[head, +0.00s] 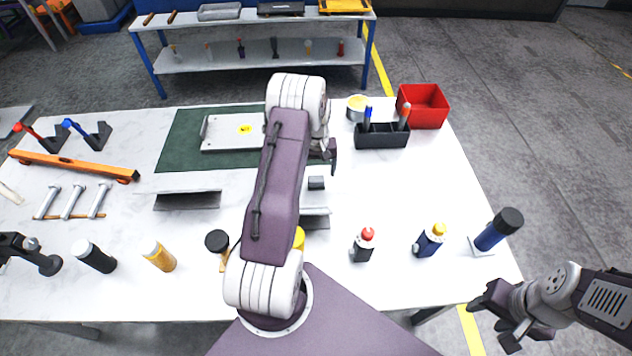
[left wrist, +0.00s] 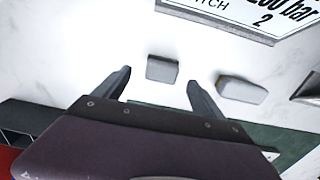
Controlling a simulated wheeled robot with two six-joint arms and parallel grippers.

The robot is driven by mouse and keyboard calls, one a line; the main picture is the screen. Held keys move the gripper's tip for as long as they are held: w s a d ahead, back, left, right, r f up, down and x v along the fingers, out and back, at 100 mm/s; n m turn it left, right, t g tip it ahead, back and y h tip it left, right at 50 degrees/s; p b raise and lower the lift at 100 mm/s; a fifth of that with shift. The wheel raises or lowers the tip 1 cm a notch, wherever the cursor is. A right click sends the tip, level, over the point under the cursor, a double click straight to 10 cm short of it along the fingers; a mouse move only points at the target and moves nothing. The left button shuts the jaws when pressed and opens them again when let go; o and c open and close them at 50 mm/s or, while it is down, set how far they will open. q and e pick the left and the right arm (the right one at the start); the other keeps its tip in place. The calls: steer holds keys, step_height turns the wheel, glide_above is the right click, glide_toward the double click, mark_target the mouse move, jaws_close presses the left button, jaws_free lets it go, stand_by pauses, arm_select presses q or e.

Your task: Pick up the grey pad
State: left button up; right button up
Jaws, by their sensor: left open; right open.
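A small grey pad (head: 316,183) lies on the white table, just right of my left arm in the head view. In the left wrist view, one grey block (left wrist: 162,69) lies between and just beyond the fingertips, and a second, lighter grey block (left wrist: 240,90) lies to its right, outside the fingers. I cannot tell for sure which is the pad. My left gripper (left wrist: 160,78) is open and empty above the table; in the head view its own arm mostly hides it. My right gripper (head: 497,318) is open and empty, off the table's front right corner.
A black organiser (head: 382,140) and a red bin (head: 424,108) stand right of the left gripper. A green mat (head: 180,140) with a metal plate (head: 225,143) lies left. Several bottles line the front. A lettered sign (left wrist: 235,12) is near the blocks.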

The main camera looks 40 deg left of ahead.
mark_target(316, 178)
arm_select(q)
step_height(316, 178, down, 4)
steer(key=shift+a+f+p, duration=0.1)
steer(key=shift+f+p, duration=0.1)
steer(key=shift+p, duration=0.4)
steer(key=shift+s+f, duration=0.1)
steer(key=shift+f, duration=0.15)
steer(key=c, duration=1.5)
steer(key=shift+r, duration=0.1)
step_height(316, 178, up, 4)
steer(key=shift+a+r+b, duration=0.1)
steer(key=shift+a+b, duration=0.05)
steer(key=shift+b, duration=0.6)
steer(key=shift+s+a+r+b, duration=0.3)
steer(key=shift+s+a+r, duration=0.8)
steer(key=shift+s, duration=0.45)
steer(key=shift+s+a+r+b, duration=0.35)
steer(key=shift+s+a+r, duration=0.8)
steer(key=shift+s, duration=0.45)
steer(key=shift+s+a+r+b, duration=0.3)
steer(key=shift+s+a+r, duration=0.8)
steer(key=shift+s, duration=0.45)
